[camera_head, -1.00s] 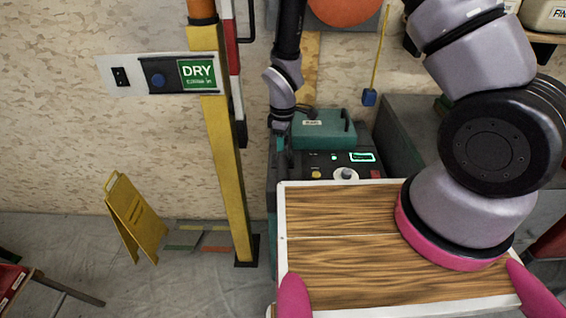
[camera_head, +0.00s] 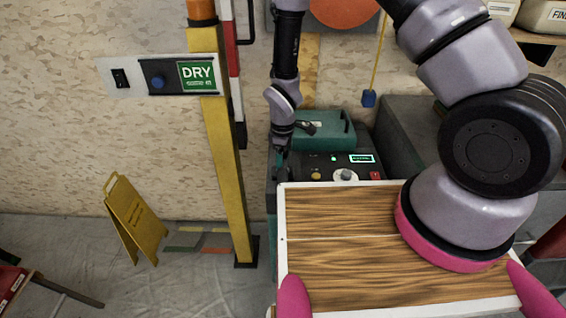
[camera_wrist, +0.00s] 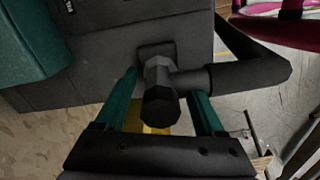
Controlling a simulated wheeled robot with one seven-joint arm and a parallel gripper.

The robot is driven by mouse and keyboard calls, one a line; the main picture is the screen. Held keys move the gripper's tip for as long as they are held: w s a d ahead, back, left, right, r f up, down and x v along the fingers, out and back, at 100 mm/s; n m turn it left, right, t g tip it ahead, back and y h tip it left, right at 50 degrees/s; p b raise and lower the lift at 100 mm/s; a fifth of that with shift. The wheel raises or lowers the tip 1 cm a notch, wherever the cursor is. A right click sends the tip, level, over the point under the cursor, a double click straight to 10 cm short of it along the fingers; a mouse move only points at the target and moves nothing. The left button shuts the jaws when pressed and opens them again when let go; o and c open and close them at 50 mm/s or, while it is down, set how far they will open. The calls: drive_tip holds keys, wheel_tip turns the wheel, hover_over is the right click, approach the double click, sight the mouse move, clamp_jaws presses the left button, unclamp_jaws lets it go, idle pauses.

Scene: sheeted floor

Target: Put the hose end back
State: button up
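The hose end (camera_wrist: 160,95) is a dark grey, many-sided knob in the wrist view, with a black hose (camera_wrist: 250,72) bending away to the right. It stands at a dark square fitting on the machine's grey side; I cannot tell whether it is seated there. My gripper (camera_wrist: 163,84) has its teal fingers on either side of the hose end, with a gap showing on the left; the right fingertip is close to the hose's side arm. In the head view my gripper (camera_head: 279,158) is at the machine's left edge, and the hose end is not clear there.
The machine has a teal top (camera_head: 325,128) and a control panel (camera_head: 343,168) with a knob and lit display. A yellow post (camera_head: 230,160) stands to the left, with a yellow floor sign (camera_head: 134,218) beyond it. A wooden-topped tray (camera_head: 340,255) fills the front.

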drive_tip(key=shift+r, duration=0.1)
wheel_tip(320, 180, up, 12)
drive_tip(key=shift+r, duration=0.1)
drive_tip(key=shift+w+r, duration=0.1)
drive_tip(key=shift+r, duration=0.05)
drive_tip(key=w+d+r+m+t, duration=0.1)
drive_tip(key=d+r+m, duration=0.25)
drive_tip(key=r, duration=0.35)
drive_tip(key=d+r+m+t+y, duration=0.1)
drive_tip(key=d+r+m, duration=0.1)
drive_tip(key=d+r, duration=0.35)
drive_tip(key=w+d+r+m+t, duration=0.1)
drive_tip(key=d+r+m, duration=0.15)
drive_tip(key=r, duration=0.65)
drive_tip(key=s+d+r+m+t, duration=0.2)
drive_tip(key=s+d+r+m, duration=0.3)
drive_tip(key=s+r, duration=0.2)
drive_tip(key=s+d+r+m+t+y, duration=0.1)
drive_tip(key=s+d+r+m+t, duration=0.1)
drive_tip(key=s+d+r+m, duration=0.3)
wheel_tip(320, 180, up, 5)
drive_tip(key=shift+s+d+f+m, duration=0.1)
drive_tip(key=shift+s+d+m, duration=0.45)
drive_tip(key=shift+s, duration=0.7)
